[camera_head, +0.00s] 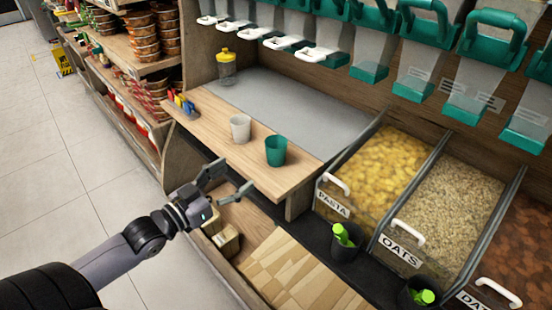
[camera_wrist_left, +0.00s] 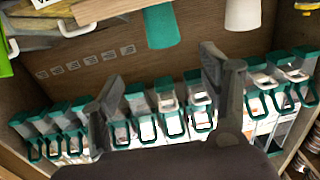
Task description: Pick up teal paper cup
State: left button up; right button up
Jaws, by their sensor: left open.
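The teal paper cup (camera_head: 276,150) stands upright on the wooden counter ledge, near its front edge. It also shows at the top of the left wrist view (camera_wrist_left: 161,26), upside down in the picture. A white cup (camera_head: 240,128) stands to its left, apart from it. It shows in the left wrist view too (camera_wrist_left: 243,13). My left gripper (camera_head: 234,177) is open and empty, in front of the ledge and to the lower left of the teal cup. Its two fingers show spread apart in the left wrist view (camera_wrist_left: 165,95). My right gripper is not in view.
A jar with a yellow lid (camera_head: 226,66) and several colourful small items (camera_head: 182,103) stand on the counter. Bins of pasta (camera_head: 381,163) and oats (camera_head: 449,190) are at the right. Teal-handled dispensers (camera_head: 368,72) hang above. Grey counter surface (camera_head: 285,110) behind the cups is clear.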

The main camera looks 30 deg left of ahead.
aim_at(268, 152)
pick_arm(q)
jog(key=b+x, duration=0.1)
jog(key=x, duration=0.9)
jog(key=shift+w+f, duration=0.15)
jog(key=shift+w, duration=0.1)
jog(key=shift+a+f+b+x, duration=0.1)
jog(key=shift+b+x, duration=0.3)
jog(key=shift+x, duration=0.95)
jog(key=shift+a+f+b+x, duration=0.1)
jog(key=shift+b+x, duration=0.3)
jog(key=shift+x, duration=0.95)
jog(key=shift+a, duration=0.1)
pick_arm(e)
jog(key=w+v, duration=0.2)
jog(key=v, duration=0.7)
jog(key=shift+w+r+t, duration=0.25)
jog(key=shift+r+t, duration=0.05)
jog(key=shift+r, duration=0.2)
pick_arm(q)
jog(key=shift+c, duration=0.6)
jog(key=c, duration=0.7)
